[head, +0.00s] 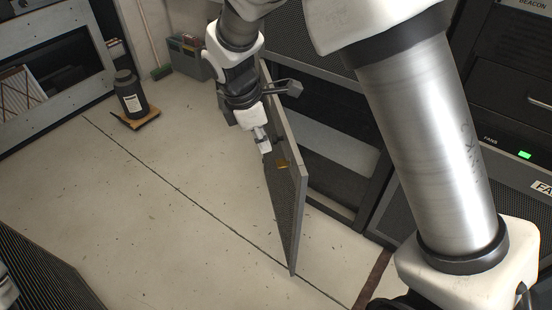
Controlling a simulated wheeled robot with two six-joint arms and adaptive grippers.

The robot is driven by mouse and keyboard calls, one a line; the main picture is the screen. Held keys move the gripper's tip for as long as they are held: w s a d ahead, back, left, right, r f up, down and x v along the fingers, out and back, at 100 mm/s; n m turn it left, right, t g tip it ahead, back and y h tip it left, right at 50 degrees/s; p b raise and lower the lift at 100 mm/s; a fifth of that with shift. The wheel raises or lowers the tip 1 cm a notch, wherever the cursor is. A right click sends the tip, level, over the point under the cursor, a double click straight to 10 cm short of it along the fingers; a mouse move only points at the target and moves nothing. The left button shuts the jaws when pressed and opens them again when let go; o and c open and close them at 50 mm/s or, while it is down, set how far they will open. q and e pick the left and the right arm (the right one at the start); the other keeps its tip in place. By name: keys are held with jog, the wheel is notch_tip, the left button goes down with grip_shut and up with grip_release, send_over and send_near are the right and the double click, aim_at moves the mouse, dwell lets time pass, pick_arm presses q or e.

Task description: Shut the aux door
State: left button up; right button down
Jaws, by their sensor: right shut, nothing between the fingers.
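A grey door with a dark mesh face (287,205), which I take to be the aux door, stands ajar and juts out from the rack toward me. Its thick light edge faces right, and a small yellow mark shows on its face. Behind it, the rack's dark opening (335,180) is partly visible. My right gripper (263,143) is shut and empty on the left side of the door, close to its upper part. I cannot tell whether the fingertips touch it. My left gripper is not in view.
A dark bottle (129,95) stands on a small wooden board on the floor at left. Grey boxes (189,55) sit by the back wall. A rack with a green light (525,155) is at right. The floor (150,220) left of the door is clear.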

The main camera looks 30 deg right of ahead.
jog(key=s+d+f+b, duration=0.2)
jog(key=d+f, duration=0.4)
jog(key=f, duration=0.2)
jog(key=shift+f+b, duration=0.3)
jog(key=shift+f, duration=0.1)
